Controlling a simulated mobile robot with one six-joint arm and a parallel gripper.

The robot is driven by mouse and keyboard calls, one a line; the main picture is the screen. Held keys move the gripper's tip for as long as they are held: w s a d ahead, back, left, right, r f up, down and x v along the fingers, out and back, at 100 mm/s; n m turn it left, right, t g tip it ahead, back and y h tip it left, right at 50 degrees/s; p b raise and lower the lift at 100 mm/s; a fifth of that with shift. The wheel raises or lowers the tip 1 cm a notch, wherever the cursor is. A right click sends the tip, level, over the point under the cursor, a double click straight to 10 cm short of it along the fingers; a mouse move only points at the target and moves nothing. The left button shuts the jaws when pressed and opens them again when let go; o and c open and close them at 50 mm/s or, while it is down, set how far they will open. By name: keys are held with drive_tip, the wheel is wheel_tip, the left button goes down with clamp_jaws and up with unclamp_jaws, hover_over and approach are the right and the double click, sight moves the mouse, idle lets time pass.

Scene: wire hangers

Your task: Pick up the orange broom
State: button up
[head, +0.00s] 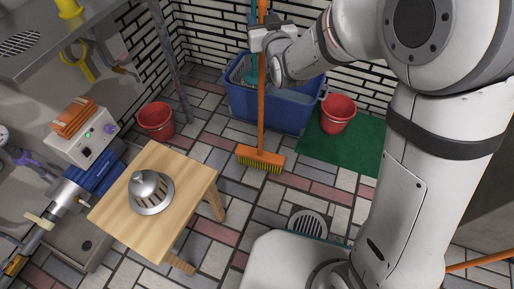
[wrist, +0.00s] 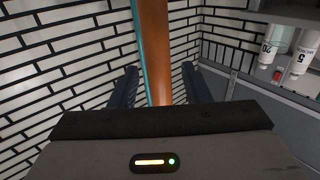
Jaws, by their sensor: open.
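The orange broom (head: 261,110) stands upright on the tiled floor in the head view, its bristle head (head: 260,158) down, in front of the blue tub. Its handle runs up past my gripper (head: 268,30), which is at the upper part of the handle. In the wrist view the orange handle (wrist: 155,50) passes between the two dark fingers of my gripper (wrist: 159,88), with gaps on both sides. The fingers are open. A teal pole (wrist: 138,40) shows just left of the handle. The lower handle is hidden in the wrist view by my gripper body.
A blue tub (head: 270,108) stands behind the broom against the brick wall. Red buckets (head: 156,121) and (head: 338,113) stand either side. A green mat (head: 350,145) lies at right. A wooden stool (head: 190,185) with a metal item (head: 151,193) stands left. A floor drain (head: 308,225) lies in front.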

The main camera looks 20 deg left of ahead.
clamp_jaws()
idle(0.4)
drive_tip(key=shift+r, duration=0.2)
